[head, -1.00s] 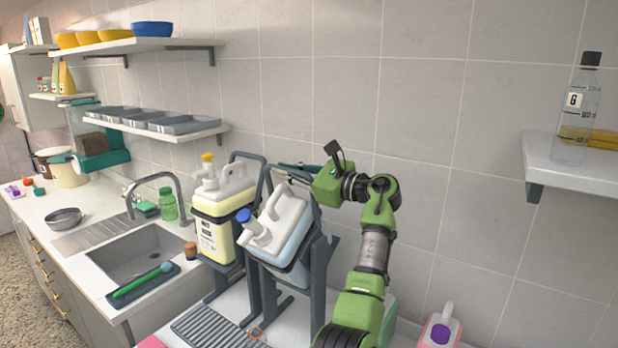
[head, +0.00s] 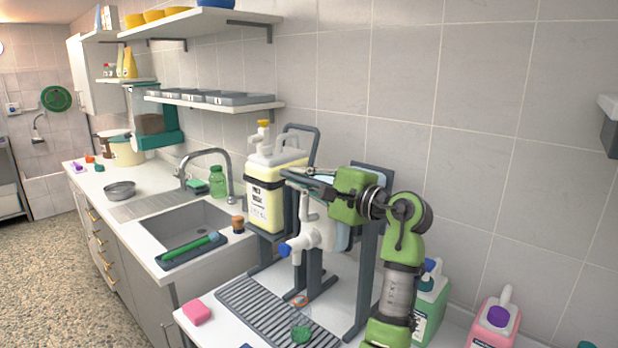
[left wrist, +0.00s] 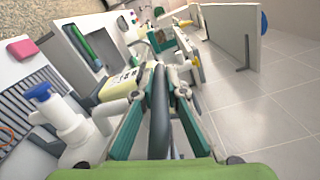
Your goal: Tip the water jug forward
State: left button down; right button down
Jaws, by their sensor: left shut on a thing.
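The white water jug (head: 318,232) with the blue cap (head: 285,250) sits in a dark grey tipping stand (head: 364,275). It is tipped far forward, its spout and cap low over the counter's front side. My left gripper (head: 305,178) is at the top of the stand. In the left wrist view its teal fingers (left wrist: 160,115) are shut on the stand's dark grey bar (left wrist: 160,95), with the blue cap (left wrist: 38,92) and white spout to the left. The arm and gripper hide part of the jug and stand. My right gripper is not in view.
A yellowish jug with a yellow cap (head: 265,195) stands upright close on the left. A ribbed drip tray (head: 262,310) lies in front, with a pink sponge (head: 197,312) beside it. Green (head: 432,300) and pink (head: 494,322) bottles stand to the right. The wall is close behind.

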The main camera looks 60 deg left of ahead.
pick_arm(q)
jog(key=shift+s+d+f+n+b, duration=0.1)
jog(key=shift+s+f+n+b, duration=0.3)
jog(key=shift+f, duration=0.15)
jog(key=shift+s+d+f+n+b, duration=0.1)
jog(key=shift+s+f+n+b, duration=0.25)
jog(key=shift+f, duration=0.35)
jog(key=c, duration=2)
grip_release()
jog(key=shift+c, duration=0.2)
jog(key=shift+r, duration=0.1)
jog(key=shift+d, duration=0.1)
jog(key=v, duration=1.2)
